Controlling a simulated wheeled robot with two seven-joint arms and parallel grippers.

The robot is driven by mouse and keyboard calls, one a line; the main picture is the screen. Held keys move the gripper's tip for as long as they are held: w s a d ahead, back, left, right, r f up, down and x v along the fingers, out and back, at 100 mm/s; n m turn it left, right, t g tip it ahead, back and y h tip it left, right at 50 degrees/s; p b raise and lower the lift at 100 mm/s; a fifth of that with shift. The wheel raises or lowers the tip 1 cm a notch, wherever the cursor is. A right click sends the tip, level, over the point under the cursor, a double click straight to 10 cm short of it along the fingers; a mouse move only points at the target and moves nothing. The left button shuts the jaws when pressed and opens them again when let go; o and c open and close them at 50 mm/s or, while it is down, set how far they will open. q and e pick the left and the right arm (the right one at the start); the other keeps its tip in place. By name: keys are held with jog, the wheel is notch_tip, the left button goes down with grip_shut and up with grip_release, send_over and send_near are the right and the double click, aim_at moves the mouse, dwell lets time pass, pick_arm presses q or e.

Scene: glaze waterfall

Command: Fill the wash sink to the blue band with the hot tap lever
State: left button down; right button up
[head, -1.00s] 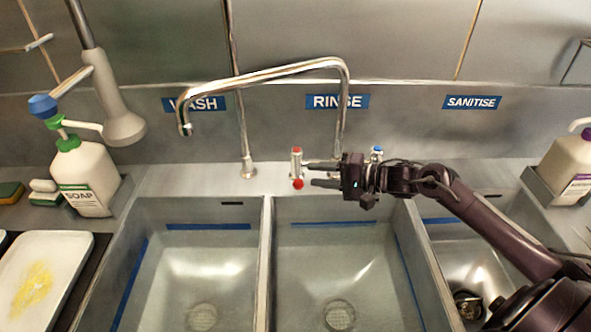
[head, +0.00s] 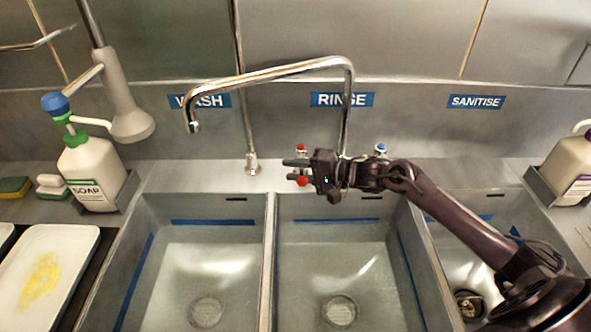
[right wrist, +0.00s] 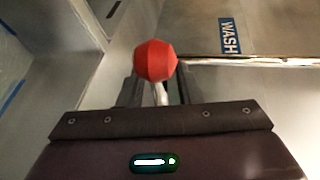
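The wash sink (head: 213,245) is the left basin under the WASH label (head: 200,101). A blue band (head: 213,222) runs along its back and left walls. I see no clear water line in it. The chrome spout (head: 193,127) hangs over this basin, with no stream visible. The hot tap (head: 301,148) has a red top and a lever ending in a red ball (head: 302,181), which also shows in the right wrist view (right wrist: 155,60). My right gripper (head: 292,170) is open, its fingers on either side of the lever; contact is unclear. My left gripper is out of view.
The cold tap (head: 381,148) with a blue top stands behind my right arm. The rinse sink (head: 340,260) lies below the gripper. A soap bottle (head: 93,172) and a tray (head: 45,270) are at the left, another bottle (head: 568,170) at the right.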

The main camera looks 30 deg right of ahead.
grip_shut()
jog(key=m+t+h+p, duration=0.1)
jog(key=p, duration=0.1)
jog(key=w+a+m+t+h+p, duration=0.1)
jog(key=p, duration=0.2)
jog(key=a+m+h+p, duration=0.1)
jog(key=p, duration=0.1)
jog(key=shift+w+a+r+m+t+h, duration=0.1)
jog(key=shift+w+r+m+t+h, duration=0.2)
jog(key=shift+w+t+h, duration=0.1)
jog(key=shift+w+a+f+m+h+p, duration=0.1)
jog(key=shift+w+f+m+h+p, duration=0.35)
jog(key=shift+h, duration=0.35)
jog(key=shift+s+r, duration=0.1)
jog(key=shift+r, duration=0.05)
jog(key=shift+o, duration=0.6)
grip_release()
